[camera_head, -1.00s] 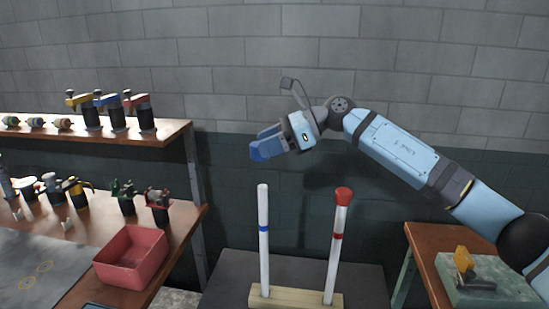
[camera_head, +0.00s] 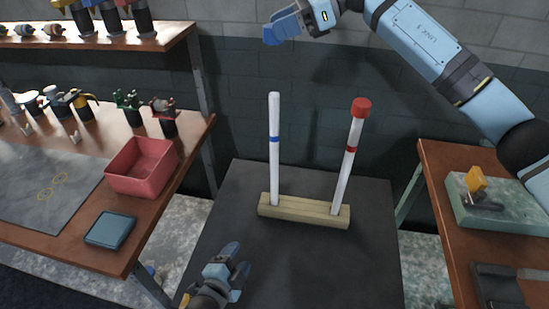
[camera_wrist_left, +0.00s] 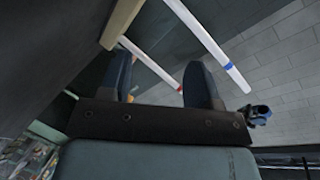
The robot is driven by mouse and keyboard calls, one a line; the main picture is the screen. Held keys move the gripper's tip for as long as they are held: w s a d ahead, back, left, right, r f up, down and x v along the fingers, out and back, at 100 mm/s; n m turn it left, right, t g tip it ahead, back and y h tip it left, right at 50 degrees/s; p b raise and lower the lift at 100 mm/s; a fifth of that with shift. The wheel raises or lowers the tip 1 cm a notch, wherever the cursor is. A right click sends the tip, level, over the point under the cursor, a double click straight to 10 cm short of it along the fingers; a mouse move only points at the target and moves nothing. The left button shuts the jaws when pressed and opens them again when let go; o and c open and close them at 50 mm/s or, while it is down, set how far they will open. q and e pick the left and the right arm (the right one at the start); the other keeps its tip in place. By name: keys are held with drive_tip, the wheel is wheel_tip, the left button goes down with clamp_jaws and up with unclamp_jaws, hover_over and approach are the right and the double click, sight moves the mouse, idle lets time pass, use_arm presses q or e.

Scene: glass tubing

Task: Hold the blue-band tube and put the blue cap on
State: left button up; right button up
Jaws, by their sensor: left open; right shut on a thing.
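The white blue-band tube (camera_head: 274,165) stands upright in a wooden block (camera_head: 300,210); its top is bare. It also crosses the left wrist view (camera_wrist_left: 205,40), its blue band near the upper end. My left gripper (camera_head: 238,268) is open and empty, low in front of the block and apart from the tube. Its two fingers show in the left wrist view (camera_wrist_left: 160,75). My right gripper (camera_head: 284,27) is up at the back, above the tube's height, shut on the blue cap (camera_head: 271,36), mostly hidden by the fingers. My right gripper also shows small in the left wrist view (camera_wrist_left: 258,115).
A red-band tube (camera_head: 343,175) with a red cap (camera_head: 361,107) leans right in the same block. The dark table (camera_head: 330,265) is otherwise clear. A red bin (camera_head: 141,168) and blue-grey box (camera_head: 110,230) are on the left bench; a green block (camera_head: 500,205) is at right.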

use_arm(q)
drive_tip(key=w+d+r+m+t+h, duration=0.1)
drive_tip(key=w+d+r+m+h, duration=0.1)
drive_tip(key=w+d+r+m, duration=0.5)
drive_tip(key=m+t+y, duration=0.3)
drive_tip(key=m+y, duration=0.4)
drive_tip(key=m, duration=0.6)
approach(274, 162)
drive_tip(key=w, duration=1.1)
drive_tip(key=shift+w+d+f, duration=0.1)
drive_tip(key=shift+w+d, duration=0.05)
drive_tip(key=shift+w, duration=0.1)
drive_tip(key=c, duration=1)
